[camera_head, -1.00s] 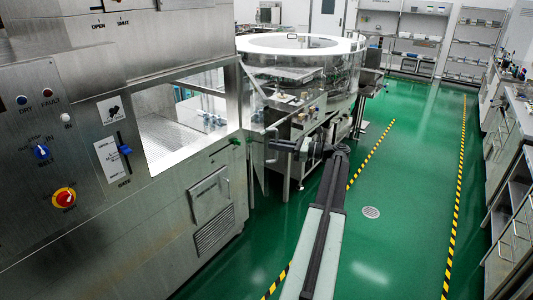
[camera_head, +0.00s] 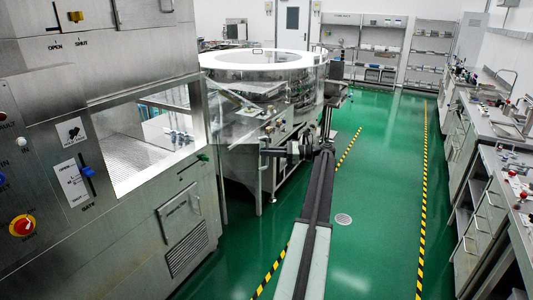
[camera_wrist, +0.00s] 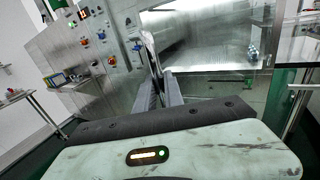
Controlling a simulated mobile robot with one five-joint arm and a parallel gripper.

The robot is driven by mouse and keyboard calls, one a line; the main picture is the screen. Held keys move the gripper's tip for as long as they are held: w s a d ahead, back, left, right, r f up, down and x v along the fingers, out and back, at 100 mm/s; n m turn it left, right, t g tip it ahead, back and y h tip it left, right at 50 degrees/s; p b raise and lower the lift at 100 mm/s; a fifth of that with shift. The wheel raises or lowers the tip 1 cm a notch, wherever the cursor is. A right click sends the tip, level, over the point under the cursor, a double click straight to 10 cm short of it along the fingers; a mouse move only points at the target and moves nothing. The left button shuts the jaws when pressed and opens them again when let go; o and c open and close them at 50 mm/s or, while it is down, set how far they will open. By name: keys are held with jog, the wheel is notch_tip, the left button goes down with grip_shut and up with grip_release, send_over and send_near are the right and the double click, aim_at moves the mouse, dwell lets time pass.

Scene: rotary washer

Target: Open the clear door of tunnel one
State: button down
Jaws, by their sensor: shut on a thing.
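The clear door (camera_head: 232,122) is a see-through panel at the right side of the steel machine's lit tunnel opening (camera_head: 145,140). It stands swung outward from the opening. My gripper (camera_head: 266,154) is at the door's outer edge, at the end of my outstretched arm. In the wrist view my gripper (camera_wrist: 157,84) is shut on the door's edge, which shows as a pale upright strip (camera_wrist: 150,48) between and above the fingers. The exact grip point is too small to make out in the head view.
A round washer (camera_head: 265,65) with a white rim and clear wall stands just behind the door. The control panel has a red-and-yellow knob (camera_head: 22,226). Green floor (camera_head: 375,200) is open to the right, up to the benches (camera_head: 500,180).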

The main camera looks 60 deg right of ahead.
jog(key=c, duration=1.5)
grip_release()
jog(key=shift+o, duration=0.2)
jog(key=v, duration=0.7)
jog(key=shift+s+d, duration=0.2)
jog(key=shift+s, duration=0.1)
